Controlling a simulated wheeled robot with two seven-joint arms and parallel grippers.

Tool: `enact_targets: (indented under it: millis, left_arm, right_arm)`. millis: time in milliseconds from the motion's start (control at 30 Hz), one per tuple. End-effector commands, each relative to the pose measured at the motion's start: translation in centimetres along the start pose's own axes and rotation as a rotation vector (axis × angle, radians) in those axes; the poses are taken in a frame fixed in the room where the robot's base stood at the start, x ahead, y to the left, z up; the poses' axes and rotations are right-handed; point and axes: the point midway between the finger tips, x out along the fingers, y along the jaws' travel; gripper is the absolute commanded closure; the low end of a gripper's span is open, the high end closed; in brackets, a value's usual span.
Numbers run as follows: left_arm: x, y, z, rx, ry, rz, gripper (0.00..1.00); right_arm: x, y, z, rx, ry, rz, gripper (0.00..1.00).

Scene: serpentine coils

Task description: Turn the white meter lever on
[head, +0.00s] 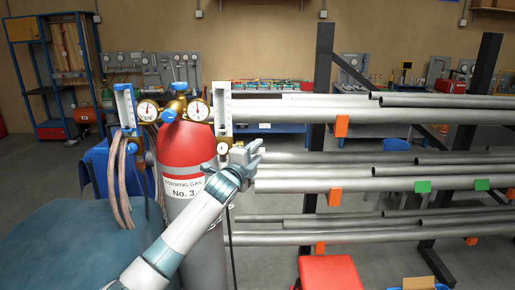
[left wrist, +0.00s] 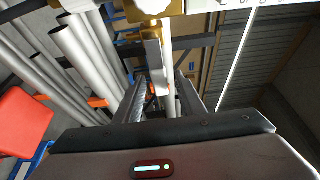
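The white meter (head: 222,108) stands upright to the right of the red gas cylinder (head: 186,150), with a small round gauge (head: 222,148) below it. My left gripper (head: 257,151) is just to the right of that gauge. In the left wrist view my left gripper (left wrist: 161,82) has its two fingers apart. A pale bar, seemingly the white meter lever (left wrist: 155,58), hangs below a brass fitting (left wrist: 150,10) and extends between the fingertips. I cannot tell whether either finger touches it. In the head view the lever is hidden or too small to make out. My right gripper is not in view.
A blue meter (head: 124,106) stands left of two brass-mounted dials (head: 197,110). Hoses (head: 121,190) hang below it. A rack of grey pipes (head: 350,180) fills the right side behind my gripper. A red box (head: 330,272) is low in front.

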Motion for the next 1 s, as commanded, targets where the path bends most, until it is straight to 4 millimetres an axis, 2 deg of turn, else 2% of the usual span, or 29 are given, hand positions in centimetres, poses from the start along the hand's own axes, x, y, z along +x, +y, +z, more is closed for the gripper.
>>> enact_targets:
  millis: [200,533,567,700,1000]
  left_arm:
    - [1.0,-0.07,0.02,0.001,-0.001,0.0,0.64]
    - [1.11,-0.01,-0.01,0.001,0.0,0.0,0.64]
    - [1.11,-0.01,-0.01,0.001,0.0,0.0,0.66]
    - [1.1,0.0,-0.01,0.001,0.0,0.0,1.0]
    - [1.24,0.07,0.04,-0.004,0.0,-0.002,1.0]
  right_arm:
    - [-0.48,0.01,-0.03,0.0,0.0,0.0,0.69]
    - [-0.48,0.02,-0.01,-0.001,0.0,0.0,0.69]
    - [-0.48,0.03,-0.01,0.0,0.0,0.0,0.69]
    - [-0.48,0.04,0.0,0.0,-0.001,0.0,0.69]
    - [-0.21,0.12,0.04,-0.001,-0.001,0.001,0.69]
